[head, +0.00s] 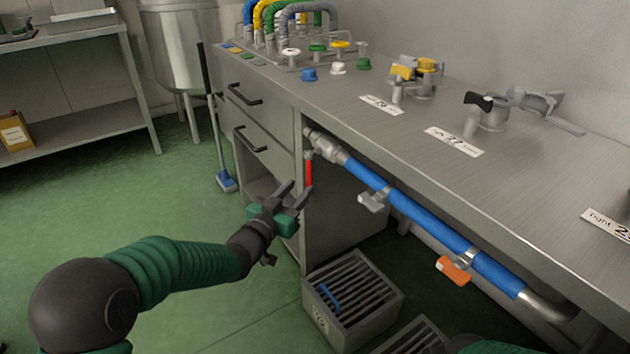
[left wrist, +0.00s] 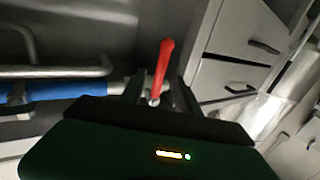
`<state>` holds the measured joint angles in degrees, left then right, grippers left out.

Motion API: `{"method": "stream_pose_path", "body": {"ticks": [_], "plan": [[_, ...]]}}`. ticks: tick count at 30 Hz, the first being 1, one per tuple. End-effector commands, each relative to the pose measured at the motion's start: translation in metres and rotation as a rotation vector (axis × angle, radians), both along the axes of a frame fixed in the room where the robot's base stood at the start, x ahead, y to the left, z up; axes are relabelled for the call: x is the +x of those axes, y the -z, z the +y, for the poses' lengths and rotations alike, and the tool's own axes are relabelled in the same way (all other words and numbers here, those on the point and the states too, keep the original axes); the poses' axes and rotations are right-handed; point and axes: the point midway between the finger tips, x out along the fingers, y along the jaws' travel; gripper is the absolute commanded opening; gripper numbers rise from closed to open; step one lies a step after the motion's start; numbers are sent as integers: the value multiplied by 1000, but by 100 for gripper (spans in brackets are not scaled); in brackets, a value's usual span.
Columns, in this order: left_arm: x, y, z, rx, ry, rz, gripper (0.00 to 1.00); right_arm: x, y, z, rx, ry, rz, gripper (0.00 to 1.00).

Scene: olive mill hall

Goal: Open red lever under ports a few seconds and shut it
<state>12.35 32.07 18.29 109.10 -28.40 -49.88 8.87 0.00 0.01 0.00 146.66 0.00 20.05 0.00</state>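The red lever (head: 309,170) hangs down below a metal valve (head: 325,145) at the left end of a blue pipe (head: 410,207), under the counter. In the left wrist view the red lever (left wrist: 162,68) stands out between the fingers' lines, beyond the gripper body. My left gripper (head: 296,190) is open, its two fingers apart, with the tips close to the lever's lower end. I cannot tell whether either finger touches it. A small part of a green sleeve of mine shows at the bottom edge; my right gripper is not in view.
The steel counter (head: 440,110) has drawers on its left face and several ports and valves on top. A silver handle (head: 373,200) and an orange handle (head: 453,270) hang on the blue pipe. A slatted crate (head: 352,298) stands below.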

Motion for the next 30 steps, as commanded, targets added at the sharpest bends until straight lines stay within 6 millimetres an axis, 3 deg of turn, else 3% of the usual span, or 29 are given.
{"method": "stream_pose_path", "body": {"ticks": [3, 10, 15, 23, 30], "plan": [[29, 7, -14, -3, 1, -2, 39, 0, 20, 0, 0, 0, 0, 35], [73, 4, -34, -2, 0, 0, 39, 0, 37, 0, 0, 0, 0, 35], [86, 2, -40, 0, -1, 1, 39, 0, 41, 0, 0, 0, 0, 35], [87, 0, -40, 0, -1, 2, 39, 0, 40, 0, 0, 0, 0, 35], [87, 0, -40, 0, -1, 1, 7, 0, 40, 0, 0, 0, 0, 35]]}}
